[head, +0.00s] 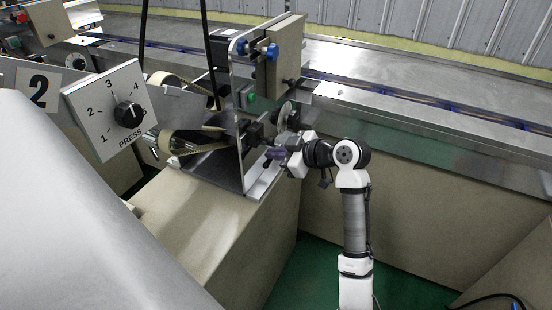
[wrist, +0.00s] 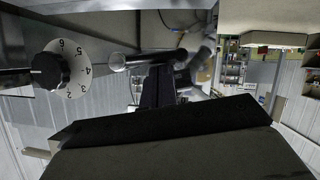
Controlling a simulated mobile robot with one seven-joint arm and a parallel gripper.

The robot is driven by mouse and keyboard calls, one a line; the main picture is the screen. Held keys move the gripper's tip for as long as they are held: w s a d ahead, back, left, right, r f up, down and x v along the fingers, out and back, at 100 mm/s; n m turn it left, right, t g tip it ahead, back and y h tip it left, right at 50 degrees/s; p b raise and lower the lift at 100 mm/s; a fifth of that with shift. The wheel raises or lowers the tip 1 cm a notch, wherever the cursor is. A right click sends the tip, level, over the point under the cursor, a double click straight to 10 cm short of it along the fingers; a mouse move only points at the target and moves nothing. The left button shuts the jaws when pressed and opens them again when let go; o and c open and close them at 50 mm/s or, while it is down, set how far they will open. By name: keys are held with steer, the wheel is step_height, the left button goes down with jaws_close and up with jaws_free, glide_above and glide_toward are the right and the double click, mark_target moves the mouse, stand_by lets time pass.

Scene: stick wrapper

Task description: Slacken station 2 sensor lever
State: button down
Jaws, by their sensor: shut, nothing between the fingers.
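My gripper (head: 270,154) is beside the upright metal plate (head: 243,165) of the machine in the head view. In the wrist view my gripper (wrist: 158,78) is shut and empty. Its dark fingertips are close to a short round rod (wrist: 140,57) with a pale end, which may be the sensor lever. I cannot tell whether they touch. A white round dial (wrist: 80,72) with a black knob (wrist: 50,70) is left of the rod. That dial seems to be the pale disc (head: 286,112) just above my gripper in the head view. No lever is clearly visible in the head view.
A number 2 plate (head: 38,91) and a PRESS dial panel (head: 110,110) are at the left. Blue knobs (head: 270,51) sit on the upper bracket. A beige cabinet (head: 215,220) stands below the machine. A metal conveyor (head: 420,125) runs behind my arm.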

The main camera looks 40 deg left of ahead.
mark_target(264, 160)
steer(key=f+n+t+y+b, duration=0.1)
steer(key=f+n+b, duration=0.1)
steer(key=b, duration=0.5)
steer(key=f+n+t+y+b, duration=0.1)
steer(key=f+n+t+b, duration=0.1)
steer(key=b, duration=0.5)
steer(key=w+f+n+t+y+b, duration=0.1)
steer(key=f+n+b, duration=0.1)
steer(key=b, duration=0.6)
steer(key=shift+a+n, duration=0.1)
steer(key=shift+n, duration=0.8)
steer(key=shift+w, duration=0.1)
